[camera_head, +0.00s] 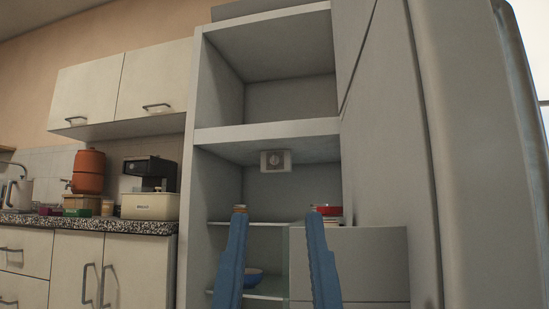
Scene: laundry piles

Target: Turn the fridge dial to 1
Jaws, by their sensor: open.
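The fridge dial (276,161) is a small round knob on a pale square box. It sits at the upper back of the open fridge compartment, just under the divider (270,131). Its markings are too small to read. My gripper (281,210) shows as two blue fingers at the bottom centre, spread wide apart and empty. The fingertips appear below the dial in the picture, one to each side of it, and apart from it.
Glass shelves (262,223) cross the fridge, with a red item (327,210) and a blue bowl (250,277) on them. A grey box front (350,262) fills the lower right. The large fridge door (468,150) stands at right. A counter (90,223) with kitchen items is at left.

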